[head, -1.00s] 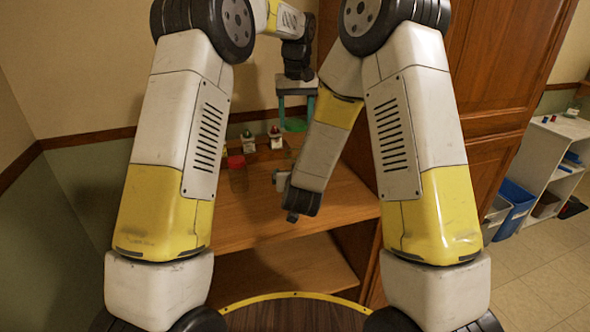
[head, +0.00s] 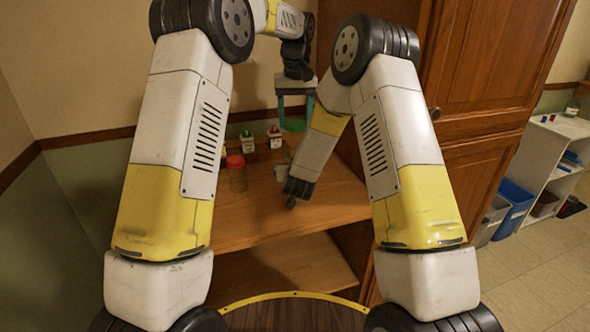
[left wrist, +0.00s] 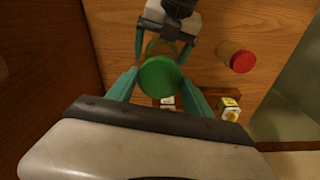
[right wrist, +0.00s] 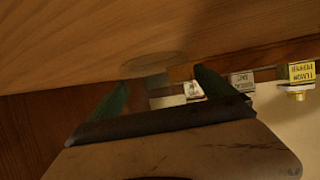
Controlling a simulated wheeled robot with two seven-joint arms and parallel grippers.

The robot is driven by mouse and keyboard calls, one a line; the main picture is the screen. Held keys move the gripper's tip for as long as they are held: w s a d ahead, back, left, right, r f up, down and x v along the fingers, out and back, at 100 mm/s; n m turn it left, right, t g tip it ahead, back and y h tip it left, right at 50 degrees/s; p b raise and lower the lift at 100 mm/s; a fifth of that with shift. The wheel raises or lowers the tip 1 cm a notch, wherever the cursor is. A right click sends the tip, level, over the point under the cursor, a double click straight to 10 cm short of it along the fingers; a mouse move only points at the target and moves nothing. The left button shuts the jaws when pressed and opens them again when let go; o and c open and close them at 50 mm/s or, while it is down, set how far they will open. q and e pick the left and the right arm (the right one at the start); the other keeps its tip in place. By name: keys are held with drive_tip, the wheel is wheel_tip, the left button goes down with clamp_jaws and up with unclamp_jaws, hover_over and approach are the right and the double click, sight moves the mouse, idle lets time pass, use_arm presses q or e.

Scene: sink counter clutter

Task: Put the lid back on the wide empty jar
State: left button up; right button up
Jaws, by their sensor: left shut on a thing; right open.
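My left gripper (head: 295,112) is shut on a round green lid (left wrist: 160,75), seen between its teal fingers in the left wrist view. The lid also shows in the head view (head: 295,125), above the counter. Beyond the lid in the left wrist view is a clear, empty-looking jar (left wrist: 158,47), partly covered by the lid. The lid appears apart from it. My right gripper (left wrist: 163,45) is open, with its fingers on either side of the jar. In the right wrist view, the faint glass jar (right wrist: 153,66) is ahead between the fingers. The head view hides the right fingertips.
A jar with a red lid (head: 236,162) stands to the left on the wooden counter (head: 270,212). Small labelled bottles (head: 274,136) stand at the back, near the wall. A tall wooden cabinet (head: 490,100) borders the right. The counter's front is clear.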

drive_tip(key=shift+c, duration=0.4)
clamp_jaws()
use_arm(q)
drive_tip(key=shift+f, duration=2.5)
drive_tip(key=shift+f, duration=0.9)
drive_tip(key=shift+f, duration=0.55)
